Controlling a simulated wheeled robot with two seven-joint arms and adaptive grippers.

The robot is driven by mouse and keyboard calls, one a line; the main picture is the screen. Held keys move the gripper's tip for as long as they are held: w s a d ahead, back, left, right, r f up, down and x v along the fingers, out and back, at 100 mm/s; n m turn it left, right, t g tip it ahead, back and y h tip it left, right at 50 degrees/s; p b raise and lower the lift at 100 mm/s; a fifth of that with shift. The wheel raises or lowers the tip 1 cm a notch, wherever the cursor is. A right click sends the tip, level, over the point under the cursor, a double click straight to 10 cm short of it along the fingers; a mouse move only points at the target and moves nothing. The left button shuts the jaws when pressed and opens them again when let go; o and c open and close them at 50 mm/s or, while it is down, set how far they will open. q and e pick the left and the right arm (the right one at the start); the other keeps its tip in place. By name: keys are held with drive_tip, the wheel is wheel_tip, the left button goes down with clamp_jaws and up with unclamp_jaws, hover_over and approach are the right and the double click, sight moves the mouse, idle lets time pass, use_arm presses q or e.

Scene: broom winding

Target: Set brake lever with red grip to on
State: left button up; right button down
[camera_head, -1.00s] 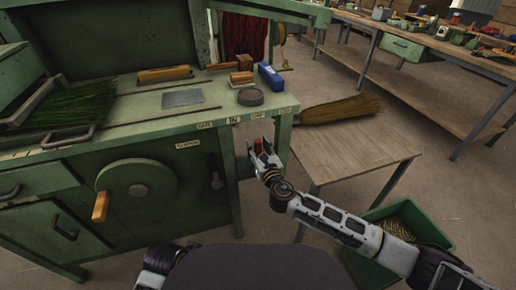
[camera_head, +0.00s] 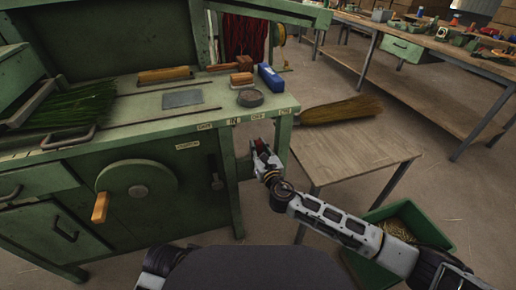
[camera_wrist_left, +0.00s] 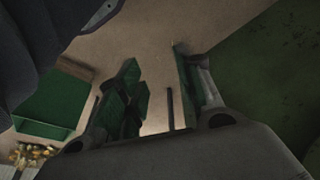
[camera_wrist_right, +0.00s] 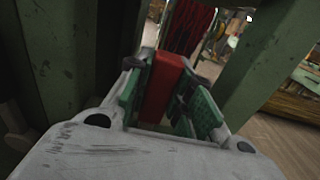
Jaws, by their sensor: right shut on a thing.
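The brake lever's red grip (camera_wrist_right: 162,88) is between the green pads of my right gripper (camera_wrist_right: 167,100) in the right wrist view. My right gripper (camera_head: 262,152) is shut on it under the right end of the green workbench in the head view, where only a bit of red shows. The rest of the lever is mostly hidden by the gripper and the bench leg. My left gripper (camera_wrist_left: 160,90) shows in the left wrist view with its fingers apart and nothing between them. In the head view its fingers are not visible.
The green workbench (camera_head: 130,128) fills the left, with a handwheel (camera_head: 136,190) on its front. A green bin (camera_head: 440,235) is on the floor at the right.

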drive_tip(key=d+m, duration=0.1)
drive_tip(key=w+d+m, duration=0.1)
drive_tip(key=d, duration=0.1)
drive_tip(key=d+f+m, duration=0.1)
drive_tip(key=m, duration=0.1)
drive_tip(key=shift+w+d, duration=0.2)
drive_tip(key=c, duration=1.2)
unclamp_jaws()
drive_tip(key=shift+c, duration=0.2)
use_arm(q)
drive_tip(key=shift+s+r, duration=0.2)
drive_tip(key=shift+r, duration=0.05)
drive_tip(key=shift+w, duration=0.1)
drive_tip(key=shift+w+r, duration=0.1)
drive_tip(key=shift+r, duration=0.05)
use_arm(e)
drive_tip(key=v, duration=0.8)
drive_tip(key=shift+a, duration=0.1)
